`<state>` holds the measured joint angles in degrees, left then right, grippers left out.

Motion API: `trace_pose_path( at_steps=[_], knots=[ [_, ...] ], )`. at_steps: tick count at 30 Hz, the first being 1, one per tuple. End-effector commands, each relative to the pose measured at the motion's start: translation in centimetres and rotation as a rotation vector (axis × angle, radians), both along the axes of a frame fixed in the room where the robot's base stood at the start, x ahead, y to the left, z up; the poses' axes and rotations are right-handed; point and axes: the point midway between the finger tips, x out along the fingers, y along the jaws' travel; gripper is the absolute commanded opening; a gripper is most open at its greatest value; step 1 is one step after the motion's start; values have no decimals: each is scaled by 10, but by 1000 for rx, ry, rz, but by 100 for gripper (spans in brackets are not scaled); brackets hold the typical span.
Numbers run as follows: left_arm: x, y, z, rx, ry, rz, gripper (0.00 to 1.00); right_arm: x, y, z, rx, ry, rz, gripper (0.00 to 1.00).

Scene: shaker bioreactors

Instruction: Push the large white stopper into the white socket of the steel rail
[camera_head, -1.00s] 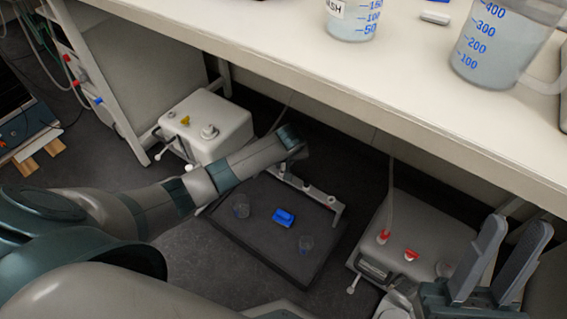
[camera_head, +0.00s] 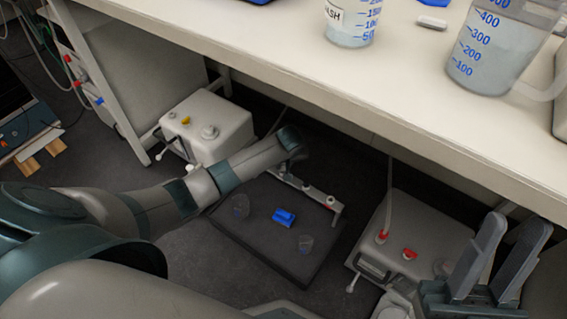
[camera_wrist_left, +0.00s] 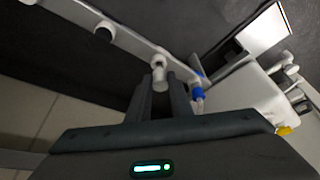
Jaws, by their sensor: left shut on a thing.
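The steel rail (camera_head: 310,192) runs along the far right edge of a dark platform under the bench; in the left wrist view it (camera_wrist_left: 125,40) crosses the upper left. White round fittings sit along it. My left gripper (camera_wrist_left: 160,82) is shut on the large white stopper (camera_wrist_left: 160,80), at the rail's far end. A white round piece, apparently the white socket (camera_wrist_left: 157,61), shows on the rail just beyond the fingertips. I cannot tell whether the stopper touches it or is inside it. In the head view, the stopper is not clear. My right gripper (camera_head: 516,222) is open and empty at lower right.
The dark platform (camera_head: 255,250) carries a blue block (camera_head: 284,217) and two small clear cups (camera_head: 305,243). White units stand left (camera_head: 215,125) and right (camera_head: 425,225) of it. The bench edge (camera_head: 400,125) overhangs. Beakers (camera_head: 495,50) stand on top.

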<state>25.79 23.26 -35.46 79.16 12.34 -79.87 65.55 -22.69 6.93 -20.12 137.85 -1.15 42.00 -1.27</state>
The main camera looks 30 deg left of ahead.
Motion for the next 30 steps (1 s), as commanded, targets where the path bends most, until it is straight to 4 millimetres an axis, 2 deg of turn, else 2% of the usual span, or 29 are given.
trace_pose_path(
  at_steps=[30],
  knots=[
    [0,0,-8,0,0,0,0,0,0,1,0,0,0,31]
  ],
)
